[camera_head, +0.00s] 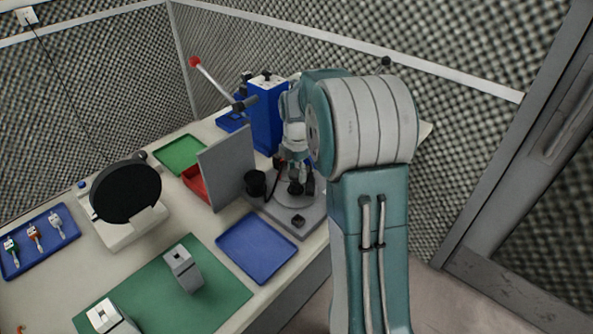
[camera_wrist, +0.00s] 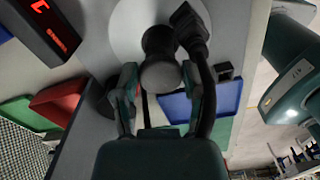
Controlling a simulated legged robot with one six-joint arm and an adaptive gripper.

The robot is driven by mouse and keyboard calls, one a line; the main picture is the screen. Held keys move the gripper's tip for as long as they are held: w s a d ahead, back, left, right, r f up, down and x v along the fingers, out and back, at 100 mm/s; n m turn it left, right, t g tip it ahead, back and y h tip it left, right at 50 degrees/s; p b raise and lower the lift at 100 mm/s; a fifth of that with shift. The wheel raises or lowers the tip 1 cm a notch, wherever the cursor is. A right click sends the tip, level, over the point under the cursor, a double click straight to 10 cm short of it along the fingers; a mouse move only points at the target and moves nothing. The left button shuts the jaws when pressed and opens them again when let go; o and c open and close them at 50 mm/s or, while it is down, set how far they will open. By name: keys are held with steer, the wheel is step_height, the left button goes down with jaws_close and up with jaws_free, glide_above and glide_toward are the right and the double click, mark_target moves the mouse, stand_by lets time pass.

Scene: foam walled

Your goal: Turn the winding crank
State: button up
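A grey base (camera_head: 308,222) with a pale round plate stands at the table's right edge. In the wrist view the plate (camera_wrist: 125,30) carries a black upright knob (camera_wrist: 160,76), which looks like the crank's grip. My gripper (camera_head: 300,184) is low over this plate, pointing down. In the wrist view my gripper (camera_wrist: 160,78) has its two fingers apart, one on each side of the knob. The fingers look very near the knob; contact cannot be made out. The crank's arm is mostly hidden.
A grey upright panel (camera_head: 228,165) and a black cup (camera_head: 256,183) stand left of the base. A blue box (camera_head: 267,125) and a red-tipped lever (camera_head: 212,77) are behind. A blue tray (camera_head: 257,247) lies in front. A dark cable-like part (camera_wrist: 206,95) runs beside the right finger.

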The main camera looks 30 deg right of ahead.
steer(key=shift+a, duration=0.3)
steer(key=shift+w+m, duration=0.1)
steer(key=shift+m, duration=0.5)
